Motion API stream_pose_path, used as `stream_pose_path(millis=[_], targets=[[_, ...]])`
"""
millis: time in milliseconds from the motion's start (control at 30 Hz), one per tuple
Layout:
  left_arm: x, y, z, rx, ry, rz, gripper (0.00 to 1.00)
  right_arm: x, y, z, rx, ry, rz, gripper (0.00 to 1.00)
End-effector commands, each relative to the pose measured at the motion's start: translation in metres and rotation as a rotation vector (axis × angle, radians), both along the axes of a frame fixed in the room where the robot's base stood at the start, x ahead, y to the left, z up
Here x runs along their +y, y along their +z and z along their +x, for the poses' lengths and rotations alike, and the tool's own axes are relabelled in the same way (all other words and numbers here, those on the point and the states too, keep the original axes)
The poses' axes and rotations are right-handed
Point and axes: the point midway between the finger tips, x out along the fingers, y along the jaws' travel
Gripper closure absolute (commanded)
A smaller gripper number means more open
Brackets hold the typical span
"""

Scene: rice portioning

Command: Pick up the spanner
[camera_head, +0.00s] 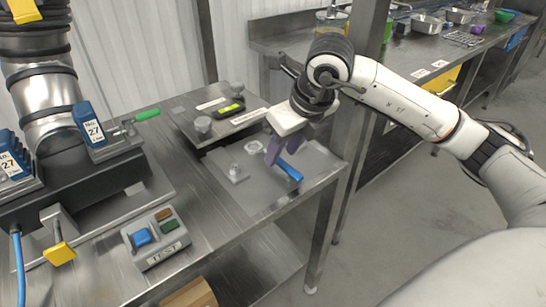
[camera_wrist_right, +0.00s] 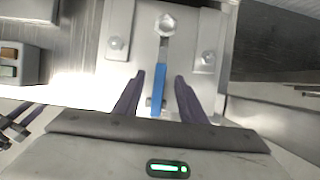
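The spanner has a blue handle (camera_head: 289,171) and lies on a metal plate on the workbench. In the right wrist view its blue handle (camera_wrist_right: 159,88) runs up to a grey shank that ends at a hex nut (camera_wrist_right: 166,23). I cannot tell whether its head is around the nut or beside it. My right gripper (camera_head: 281,158) is just above the handle and partly hides the shank in the head view. In the wrist view its two dark fingers (camera_wrist_right: 160,77) are spread, one on each side of the handle, with gaps.
A grey box with coloured buttons marked TEST (camera_head: 156,238) stands on the bench at the front left. A raised plate (camera_head: 222,113) is behind the spanner. The bench's right edge is close.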

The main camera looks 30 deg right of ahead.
Motion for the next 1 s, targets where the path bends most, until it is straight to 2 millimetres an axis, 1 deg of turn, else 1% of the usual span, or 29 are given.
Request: stream_pose_path(millis=[33,167,433,567,600,667,933,1000], targets=[[0.0,0.002,0.001,-0.002,0.001,-0.001,0.69,0.001,-0.008,0.003,0.004,0.0,0.001,0.62],[0.0,0.003,0.004,-0.008,0.001,-0.001,0.69,0.001,-0.02,0.008,0.002,0.0,0.0,0.62],[0.002,0.006,0.01,-0.02,0.004,0.001,0.69,0.001,-0.023,0.01,-0.001,0.001,0.0,0.62],[0.002,0.005,0.01,-0.019,0.005,0.001,0.69,0.001,-0.023,0.01,-0.001,0.001,0.0,0.84],[0.002,0.005,0.01,-0.019,0.005,0.001,0.69,0.001,-0.023,0.01,-0.001,0.001,0.0,0.91],[0.002,0.005,0.009,-0.018,0.005,0.001,0.69,0.001,-0.023,0.01,-0.001,0.001,0.0,1.0],[0.003,0.003,0.006,-0.012,0.005,0.002,0.69,0.001,-0.021,0.01,-0.003,0.001,0.0,1.0],[0.002,0.003,0.005,-0.01,0.005,0.002,0.69,0.001,-0.018,0.01,-0.004,0.0,0.0,1.0]])
